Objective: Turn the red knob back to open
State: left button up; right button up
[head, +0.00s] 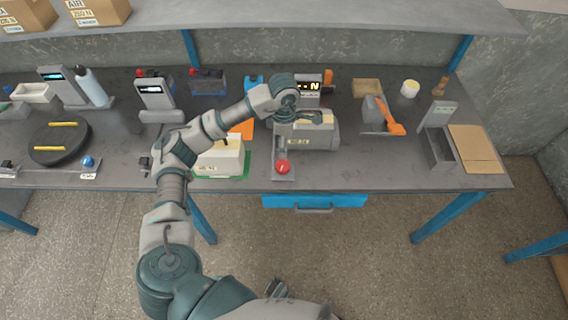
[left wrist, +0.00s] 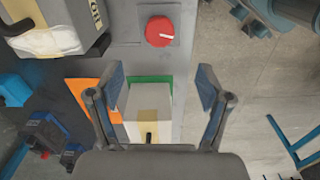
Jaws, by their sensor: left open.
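The red knob (head: 283,167) sits on a grey plate at the bench's front edge, before a grey machine (head: 318,136). In the left wrist view the round knob (left wrist: 159,31) is near the top, with a white mark pointing right in the picture. My left gripper (left wrist: 161,78) is open and empty, its two fingers spread. The knob lies beyond the fingertips in that view, apart from them.
A pale box (head: 219,158) on a green mat stands left of the knob; it also shows between the fingers in the wrist view (left wrist: 150,103). A blue drawer (head: 314,202) is under the bench edge. An orange-handled tool (head: 392,124) and an open grey container (head: 440,152) stand right.

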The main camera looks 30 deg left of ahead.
aim_at(284, 165)
pick_arm(q)
jog(key=f, duration=1.1)
jog(key=shift+a+f+b, duration=0.15)
jog(key=shift+a+b, duration=0.2)
jog(key=shift+b, duration=0.05)
jog(key=shift+f, duration=0.35)
jog(key=shift+d+f, duration=0.15)
jog(key=shift+f, duration=0.1)
jog(key=shift+d, duration=0.1)
pick_arm(e)
jog(key=r, duration=0.1)
jog(key=w, duration=0.1)
jog(key=r, duration=0.1)
jog(key=shift+w+a+r, duration=0.15)
jog(key=shift+a+r, duration=0.1)
jog(key=shift+r, duration=0.05)
